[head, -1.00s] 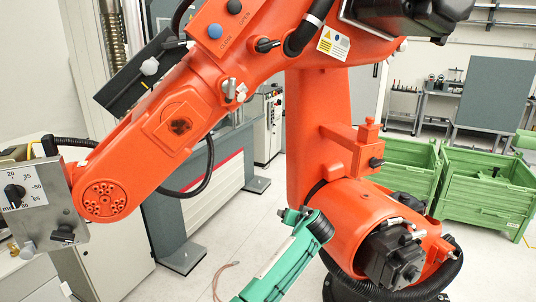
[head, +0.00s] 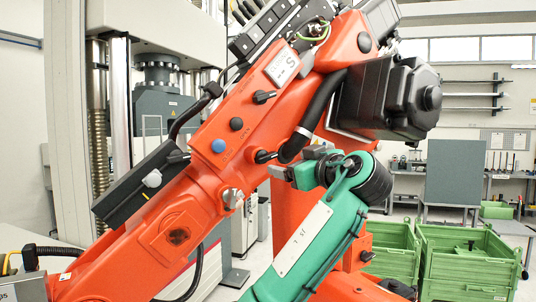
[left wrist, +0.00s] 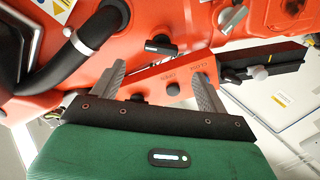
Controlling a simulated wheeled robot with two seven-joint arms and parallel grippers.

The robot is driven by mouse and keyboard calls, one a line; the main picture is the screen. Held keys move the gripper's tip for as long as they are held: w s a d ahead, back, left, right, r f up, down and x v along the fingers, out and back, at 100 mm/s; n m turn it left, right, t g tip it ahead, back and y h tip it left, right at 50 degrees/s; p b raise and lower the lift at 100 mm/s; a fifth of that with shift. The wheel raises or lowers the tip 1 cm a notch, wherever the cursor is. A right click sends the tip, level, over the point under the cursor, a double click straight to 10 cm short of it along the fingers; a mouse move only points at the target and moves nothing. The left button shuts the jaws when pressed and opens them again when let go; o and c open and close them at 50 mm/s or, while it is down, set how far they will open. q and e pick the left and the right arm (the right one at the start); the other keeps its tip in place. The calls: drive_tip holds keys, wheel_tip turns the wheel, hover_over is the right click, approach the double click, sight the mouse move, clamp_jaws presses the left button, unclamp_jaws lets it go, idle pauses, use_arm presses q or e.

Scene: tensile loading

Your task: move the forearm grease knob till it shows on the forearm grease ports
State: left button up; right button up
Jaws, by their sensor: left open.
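A black bar-handled knob (head: 264,157) sits on the orange arm's forearm, beside the thick black hose; I take it for the forearm grease knob, though no label proves this. A similar knob (head: 264,97) sits higher up. The near knob appears in the left wrist view (left wrist: 160,46), beyond and between my fingertips. OPEN and CLOSE lettering is on the orange surface by a blue button (head: 218,146) and a black one (head: 236,124). I cannot single out the grease ports. My left gripper (head: 293,164) is open and empty, just below right of the near knob. My right gripper is not in view.
The black hose (head: 314,115) runs close above the gripper. A silver fitting (head: 233,198) and a black box (head: 140,187) stick out from the forearm. A large black motor (head: 400,97) is at right. Green crates (head: 470,265) stand behind on the floor.

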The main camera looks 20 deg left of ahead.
sight(269, 158)
use_arm(q)
drive_tip(key=p+x, duration=0.5)
drive_tip(key=x, duration=0.4)
drive_tip(key=shift+a+r, duration=0.2)
drive_tip(key=shift+a, duration=0.05)
drive_tip(key=shift+w+a+f+p, duration=0.1)
drive_tip(key=shift+w+a+p, duration=0.35)
drive_tip(key=shift+w, duration=0.1)
drive_tip(key=shift+w+a+f, duration=0.1)
drive_tip(key=shift+a, duration=0.15)
drive_tip(key=c, duration=1)
